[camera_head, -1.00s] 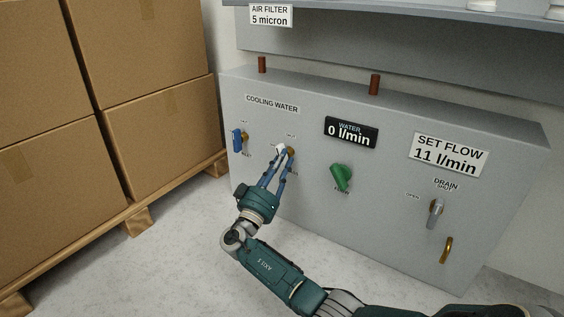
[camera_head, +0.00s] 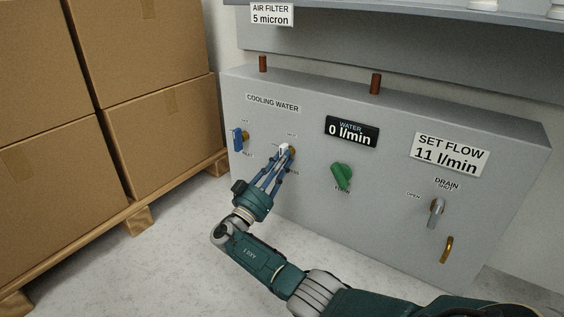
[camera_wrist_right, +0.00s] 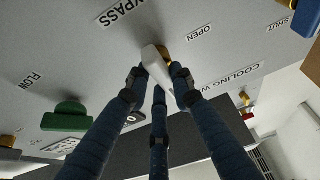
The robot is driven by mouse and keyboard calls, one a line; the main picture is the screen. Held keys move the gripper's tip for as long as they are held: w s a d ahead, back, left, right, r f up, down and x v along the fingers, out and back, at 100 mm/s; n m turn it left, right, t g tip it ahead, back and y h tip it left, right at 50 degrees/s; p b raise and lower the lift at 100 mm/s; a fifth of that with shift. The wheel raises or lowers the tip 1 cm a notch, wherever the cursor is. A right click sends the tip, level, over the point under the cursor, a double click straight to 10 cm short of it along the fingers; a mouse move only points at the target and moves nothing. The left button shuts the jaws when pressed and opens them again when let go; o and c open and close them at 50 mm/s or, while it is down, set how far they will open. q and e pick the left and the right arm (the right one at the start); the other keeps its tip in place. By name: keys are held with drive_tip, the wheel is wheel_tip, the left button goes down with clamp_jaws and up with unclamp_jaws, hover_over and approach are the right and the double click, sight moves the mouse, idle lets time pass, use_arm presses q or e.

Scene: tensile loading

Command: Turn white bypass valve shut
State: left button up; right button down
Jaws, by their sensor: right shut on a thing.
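The white bypass valve handle (camera_head: 284,149) sits on the front of the grey cooling water cabinet (camera_head: 390,215), on a brass stem. In the right wrist view the white handle (camera_wrist_right: 157,66) shows between the fingers, with the brass stem (camera_wrist_right: 165,52) behind it and the BYPASS label beside it. My right gripper (camera_head: 282,155) is at the handle, its blue fingers closed around it. The fingers also show in the right wrist view (camera_wrist_right: 158,82) and cover part of the handle. My left gripper is not in view.
A blue inlet valve (camera_head: 238,140) is left of the white one. A green flow valve (camera_head: 341,176) and a grey drain valve (camera_head: 437,206) are to the right. The water display (camera_head: 351,132) reads 0 l/min. Stacked cardboard boxes (camera_head: 150,60) stand at the left.

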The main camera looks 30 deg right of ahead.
drive_tip(key=c, duration=1.5)
unclamp_jaws()
drive_tip(key=v, duration=1.2)
drive_tip(key=shift+s+a, duration=0.1)
